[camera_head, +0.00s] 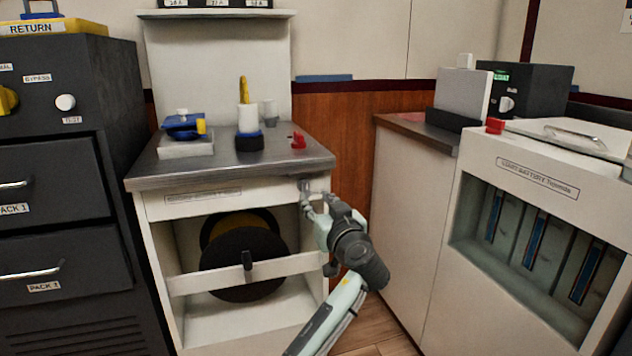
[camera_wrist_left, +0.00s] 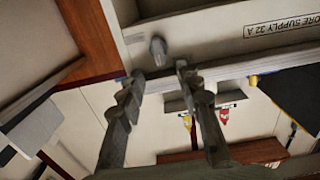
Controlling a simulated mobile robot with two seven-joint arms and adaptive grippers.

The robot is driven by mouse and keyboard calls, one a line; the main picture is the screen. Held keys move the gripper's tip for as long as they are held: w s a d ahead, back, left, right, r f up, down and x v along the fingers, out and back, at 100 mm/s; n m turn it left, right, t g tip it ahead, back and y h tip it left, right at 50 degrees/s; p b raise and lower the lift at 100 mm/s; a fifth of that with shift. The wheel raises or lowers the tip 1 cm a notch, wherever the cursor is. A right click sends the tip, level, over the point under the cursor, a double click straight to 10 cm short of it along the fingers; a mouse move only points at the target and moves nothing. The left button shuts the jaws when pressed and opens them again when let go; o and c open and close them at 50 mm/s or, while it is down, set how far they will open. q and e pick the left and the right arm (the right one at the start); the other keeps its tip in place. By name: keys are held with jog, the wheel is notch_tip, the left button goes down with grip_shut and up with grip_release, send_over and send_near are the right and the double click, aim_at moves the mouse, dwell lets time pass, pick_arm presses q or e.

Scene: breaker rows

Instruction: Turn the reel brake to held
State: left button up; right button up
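A dark cable reel (camera_head: 243,262) sits in the open bay of the white cabinet. A small black handle (camera_head: 248,264) stands upright on the crossbar in front of it. A small grey knob (camera_head: 305,185) is at the cabinet's upper right front; it also shows in the left wrist view (camera_wrist_left: 158,50). No readable mark tells which is the reel brake, and no held mark is legible. My left gripper (camera_head: 315,199) is close to the grey knob. In the left wrist view its fingers (camera_wrist_left: 157,75) are apart, with the knob just beyond the tips. My right gripper is out of view.
The cabinet's grey top (camera_head: 230,167) overhangs the front and carries a red item (camera_head: 298,141), a black-based holder (camera_head: 249,142) and a blue item (camera_head: 184,124). A dark drawer cabinet (camera_head: 50,180) stands left. A white battery cabinet (camera_head: 535,240) stands right.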

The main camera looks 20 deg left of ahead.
aim_at(307, 183)
pick_arm(q)
jog(key=x, duration=0.4)
jog(key=r+x, duration=0.1)
jog(key=x, duration=0.1)
jog(key=shift+w+a, duration=0.1)
jog(key=shift+w, duration=0.15)
jog(key=shift+w+a, duration=0.3)
jog(key=shift+w, duration=0.15)
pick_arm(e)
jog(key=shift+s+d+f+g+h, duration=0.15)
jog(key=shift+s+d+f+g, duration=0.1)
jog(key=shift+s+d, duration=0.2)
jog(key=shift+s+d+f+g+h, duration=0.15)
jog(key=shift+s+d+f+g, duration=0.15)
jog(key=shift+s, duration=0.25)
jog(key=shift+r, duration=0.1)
pick_arm(q)
grip_shut()
